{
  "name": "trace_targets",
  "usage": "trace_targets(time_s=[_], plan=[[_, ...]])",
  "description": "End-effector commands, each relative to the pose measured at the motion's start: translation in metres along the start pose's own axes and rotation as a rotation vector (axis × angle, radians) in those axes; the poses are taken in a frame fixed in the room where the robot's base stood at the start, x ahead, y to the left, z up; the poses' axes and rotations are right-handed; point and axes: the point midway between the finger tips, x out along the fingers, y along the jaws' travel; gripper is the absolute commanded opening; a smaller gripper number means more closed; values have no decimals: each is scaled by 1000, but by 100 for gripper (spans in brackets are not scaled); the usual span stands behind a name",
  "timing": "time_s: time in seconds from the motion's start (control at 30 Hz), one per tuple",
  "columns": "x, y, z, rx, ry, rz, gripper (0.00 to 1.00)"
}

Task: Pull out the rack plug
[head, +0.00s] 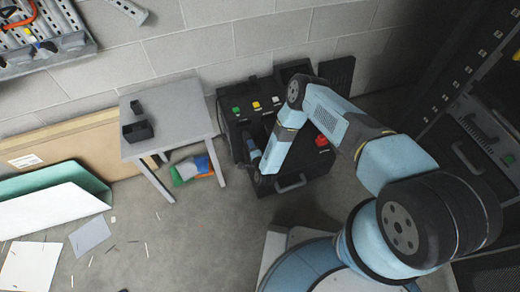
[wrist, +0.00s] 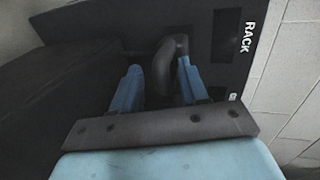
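The black panel with the white RACK label (wrist: 248,38) fills the upper part of the wrist view. A dark, hooked shape (wrist: 163,70), which looks like the rack plug with its bent cable, stands out from the panel below and left of the label. My gripper (wrist: 158,64) has one blue finger on each side of this shape. A gap shows between it and the left finger; the right finger is close beside it, and I cannot tell if they touch. In the head view my arm reaches down to the black cabinet (head: 292,187) and hides the plug.
The cabinet top carries green, yellow and white buttons and a red button (head: 321,141). A grey table (head: 185,108) with a small black holder (head: 138,131) stands left of it. A dark rack (head: 455,150) stands at the right. Papers lie on the floor at the left.

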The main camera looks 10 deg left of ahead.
Motion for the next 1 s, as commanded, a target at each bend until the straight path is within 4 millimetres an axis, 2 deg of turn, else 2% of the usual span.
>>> trace_targets(time_s=[0.13,0.27,0.7,0.83,1.0], plan=[[-2,-1,0,0,0,-2,44],[-15,0,0,1,0,0,44],[-98,1,-1,1,-1,2,44],[-118,2,-1,2,0,4,44],[-132,1,-1,0,-1,2,44]])
